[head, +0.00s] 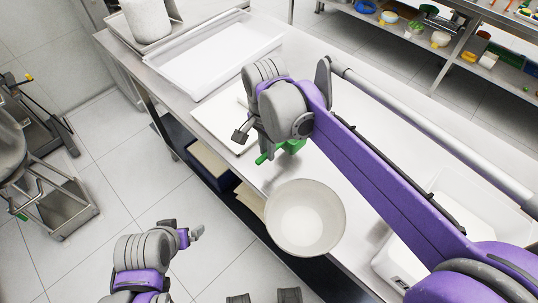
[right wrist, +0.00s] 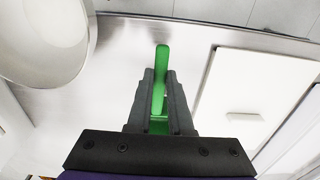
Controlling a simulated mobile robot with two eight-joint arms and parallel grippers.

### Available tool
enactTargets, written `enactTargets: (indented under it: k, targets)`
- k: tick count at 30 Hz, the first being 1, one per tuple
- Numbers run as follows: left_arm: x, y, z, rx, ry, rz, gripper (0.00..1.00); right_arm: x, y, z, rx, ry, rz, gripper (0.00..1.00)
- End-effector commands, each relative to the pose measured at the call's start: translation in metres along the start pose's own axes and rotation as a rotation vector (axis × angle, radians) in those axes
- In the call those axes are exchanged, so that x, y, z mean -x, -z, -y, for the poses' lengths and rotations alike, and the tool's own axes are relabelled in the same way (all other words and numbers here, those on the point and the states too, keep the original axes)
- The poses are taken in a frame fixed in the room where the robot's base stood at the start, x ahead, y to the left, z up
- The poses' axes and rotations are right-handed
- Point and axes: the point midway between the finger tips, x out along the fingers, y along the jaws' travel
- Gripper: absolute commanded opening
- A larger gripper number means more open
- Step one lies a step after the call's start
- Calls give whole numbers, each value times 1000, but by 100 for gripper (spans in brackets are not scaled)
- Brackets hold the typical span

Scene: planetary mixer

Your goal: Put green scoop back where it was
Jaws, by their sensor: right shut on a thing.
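The green scoop (head: 290,146) shows in the head view beneath my right wrist, partly hidden by it. In the right wrist view the scoop (right wrist: 160,85) stands between the two dark fingers of my right gripper (right wrist: 161,88). The right gripper is shut on it, above the steel table. My left gripper (head: 192,235) is low at the left of the table, over the floor and away from the scoop. I cannot tell whether its fingers are apart.
A bowl of white powder (head: 306,217) stands near the table's front edge, also at the left in the right wrist view (right wrist: 45,38). A white flat lid or board (head: 214,120) lies beside the scoop. A white tray (head: 214,55) is farther back. White bins (head: 470,195) stand at the right.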

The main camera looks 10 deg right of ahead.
Motion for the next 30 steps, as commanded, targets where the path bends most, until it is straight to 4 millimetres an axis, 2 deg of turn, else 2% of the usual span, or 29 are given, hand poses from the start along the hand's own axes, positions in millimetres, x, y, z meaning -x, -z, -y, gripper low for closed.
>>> enactTargets:
  k: [7,20,21,24,25,30]
  targets:
    - [-2,-2,0,0,0,1,100,-33,0,0,-1,0,0,0]
    - [-4,-4,0,0,0,3,100,-41,-1,0,-1,0,0,0]
    - [-4,-3,0,0,0,2,100,-40,-1,0,-1,0,0,26]
    - [-4,-3,0,0,0,2,100,-39,-1,0,-1,0,0,44]
    - [-4,-3,0,0,0,2,100,-39,-1,0,-1,0,0,49]
    - [-4,-3,0,0,0,2,100,-39,-1,0,-1,0,0,49]
